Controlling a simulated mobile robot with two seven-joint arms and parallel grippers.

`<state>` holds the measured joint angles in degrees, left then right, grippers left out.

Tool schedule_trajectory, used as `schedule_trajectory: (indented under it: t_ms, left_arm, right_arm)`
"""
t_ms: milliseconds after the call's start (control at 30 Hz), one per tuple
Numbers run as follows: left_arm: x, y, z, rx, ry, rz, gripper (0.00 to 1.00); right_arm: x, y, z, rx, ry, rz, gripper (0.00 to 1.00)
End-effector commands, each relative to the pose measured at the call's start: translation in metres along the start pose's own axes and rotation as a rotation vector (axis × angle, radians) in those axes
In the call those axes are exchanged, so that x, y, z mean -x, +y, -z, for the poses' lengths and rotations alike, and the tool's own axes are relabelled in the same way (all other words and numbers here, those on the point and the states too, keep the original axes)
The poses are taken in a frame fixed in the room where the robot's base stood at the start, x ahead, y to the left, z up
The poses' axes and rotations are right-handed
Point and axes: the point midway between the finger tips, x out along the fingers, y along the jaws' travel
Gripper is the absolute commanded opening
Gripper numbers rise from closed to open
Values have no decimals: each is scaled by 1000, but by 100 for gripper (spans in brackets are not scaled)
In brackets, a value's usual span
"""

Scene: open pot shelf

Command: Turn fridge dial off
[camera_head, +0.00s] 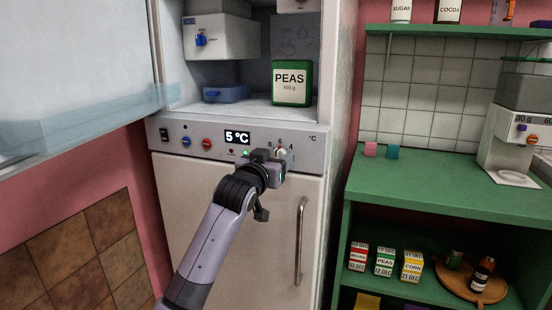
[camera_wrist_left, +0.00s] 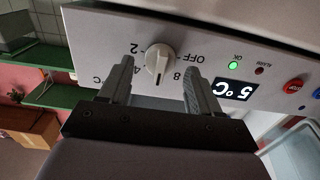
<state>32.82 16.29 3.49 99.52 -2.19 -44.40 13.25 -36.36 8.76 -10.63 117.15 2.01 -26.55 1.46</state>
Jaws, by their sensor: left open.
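The fridge dial (camera_wrist_left: 159,55) is a round white knob on the control panel (camera_head: 175,135), with OFF, 2 and 8 legible around it in the left wrist view, where the panel appears upside down. A dark mark on the knob points down there, away from OFF. In the head view the dial (camera_head: 281,152) is partly hidden by my left gripper (camera_head: 276,165). My left gripper (camera_wrist_left: 160,72) is open, its two fingers on either side of the knob; I cannot tell whether they touch it. The display (camera_head: 237,137) reads 5 °C. My right gripper is not in view.
The fridge door (camera_head: 75,60) stands open at the left. A peas box (camera_head: 291,83) is on the shelf above the panel. A vertical handle (camera_head: 301,240) is on the lower door. A green shelf unit (camera_head: 450,190) with cubes, boxes and a scale stands at the right.

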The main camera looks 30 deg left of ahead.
Motion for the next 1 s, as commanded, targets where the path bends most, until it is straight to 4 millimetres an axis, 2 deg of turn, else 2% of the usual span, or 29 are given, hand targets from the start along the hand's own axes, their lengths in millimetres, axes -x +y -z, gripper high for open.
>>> schedule_trajectory:
  t_ms: [200,500,667,1000]
  left_arm:
    - [-11,0,0,-1,0,-1,63]
    - [-12,0,0,-1,0,-1,63]
    - [-12,0,0,-1,0,-1,11]
    - [-12,0,1,33,-1,-1,9]
  right_arm:
    - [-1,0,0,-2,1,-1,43]
    - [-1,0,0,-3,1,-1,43]
    - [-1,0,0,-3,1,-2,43]
    - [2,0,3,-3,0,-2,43]
